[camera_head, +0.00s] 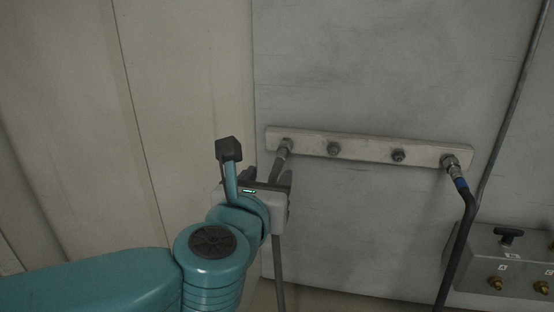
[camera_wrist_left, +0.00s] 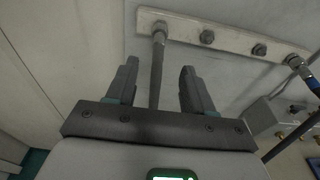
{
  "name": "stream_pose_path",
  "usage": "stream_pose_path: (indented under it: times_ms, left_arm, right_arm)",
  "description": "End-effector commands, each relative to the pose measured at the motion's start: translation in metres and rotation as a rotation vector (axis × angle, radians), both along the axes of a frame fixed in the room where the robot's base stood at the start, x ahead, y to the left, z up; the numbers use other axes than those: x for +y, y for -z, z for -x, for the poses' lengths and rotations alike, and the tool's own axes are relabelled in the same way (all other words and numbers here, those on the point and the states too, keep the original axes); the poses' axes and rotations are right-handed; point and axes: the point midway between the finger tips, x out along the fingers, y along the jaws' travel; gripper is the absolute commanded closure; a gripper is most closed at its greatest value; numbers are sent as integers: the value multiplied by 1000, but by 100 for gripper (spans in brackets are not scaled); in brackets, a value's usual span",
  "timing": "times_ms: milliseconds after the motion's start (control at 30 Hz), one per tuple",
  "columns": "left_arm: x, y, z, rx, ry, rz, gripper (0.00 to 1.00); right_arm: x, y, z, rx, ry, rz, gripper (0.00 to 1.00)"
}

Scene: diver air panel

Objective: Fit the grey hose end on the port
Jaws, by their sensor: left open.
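The grey hose (camera_head: 279,270) hangs down the wall panel and passes behind my left gripper. Its metal end (camera_head: 282,150) is at the leftmost port (camera_head: 286,143) of a pale bar, tilted slightly, and looks joined to it; I cannot tell how fully it is seated. My left gripper (camera_head: 268,177) is open just below that end. In the left wrist view the hose (camera_wrist_left: 156,75) runs between the two spread fingers (camera_wrist_left: 160,70), with a visible gap on each side. My right gripper is not in view.
The pale bar (camera_head: 365,150) also carries two bare middle fittings (camera_head: 334,149). A black hose with a blue band (camera_head: 461,184) is on its rightmost port. A grey box (camera_head: 490,255) with brass fittings and a black handle stands at lower right. The panel above is clear.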

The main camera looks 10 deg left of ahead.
Motion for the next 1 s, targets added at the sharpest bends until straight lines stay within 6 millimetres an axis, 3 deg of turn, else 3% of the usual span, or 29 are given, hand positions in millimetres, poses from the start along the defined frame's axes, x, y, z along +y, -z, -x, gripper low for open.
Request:
stream_pose_path:
  times_ms: [200,400,600,867,1000]
  left_arm:
    - [1,7,-49,5,-3,-2,48]
    - [1,11,-80,3,-2,0,48]
    - [0,14,-92,1,0,0,48]
    - [0,14,-92,0,0,0,48]
    - [0,14,-92,0,0,0,93]
  right_arm:
    - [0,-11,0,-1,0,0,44]
    - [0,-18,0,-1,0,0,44]
    - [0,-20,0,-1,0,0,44]
    - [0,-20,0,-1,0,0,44]
    - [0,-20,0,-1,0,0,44]
